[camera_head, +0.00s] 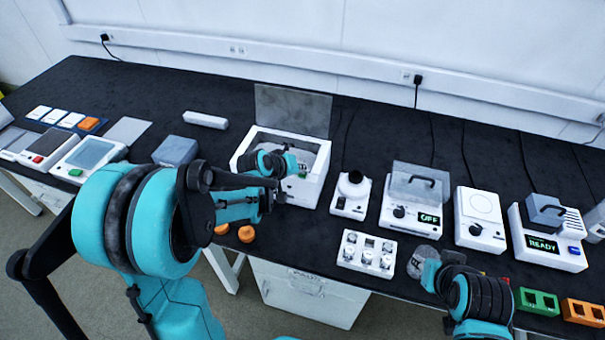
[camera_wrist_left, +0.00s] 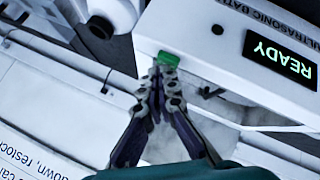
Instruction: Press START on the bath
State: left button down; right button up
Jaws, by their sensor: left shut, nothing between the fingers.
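The ultrasonic bath (camera_head: 244,164) is a white box with its grey transparent lid raised, at the back middle of the bench in the head view. In the left wrist view, the bath front (camera_wrist_left: 205,40) carries a lit READY display (camera_wrist_left: 280,60) and a green button (camera_wrist_left: 168,58), whose label is not readable. My left gripper (camera_wrist_left: 158,76) is shut and empty. Its fingertips are right at the green button's lower edge; I cannot tell whether they touch it. In the head view, my left arm covers part of the bath's front.
A small white device with a black top (camera_head: 351,194), a white vial rack (camera_head: 366,254) and an instrument showing OFF (camera_head: 414,205) stand to the right. Orange objects (camera_head: 246,233) lie near the front edge. My right arm is at lower right; its fingers are not clear.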

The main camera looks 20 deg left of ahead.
aim_at(301, 176)
dwell(0.5)
pick_arm(q)
jog(key=shift+r+p, duration=0.6)
jog(key=shift+r, duration=0.15)
notch_tip(301, 176, up, 5)
jog(key=p, duration=0.4)
jog(key=shift+s, duration=0.1)
dwell(0.6)
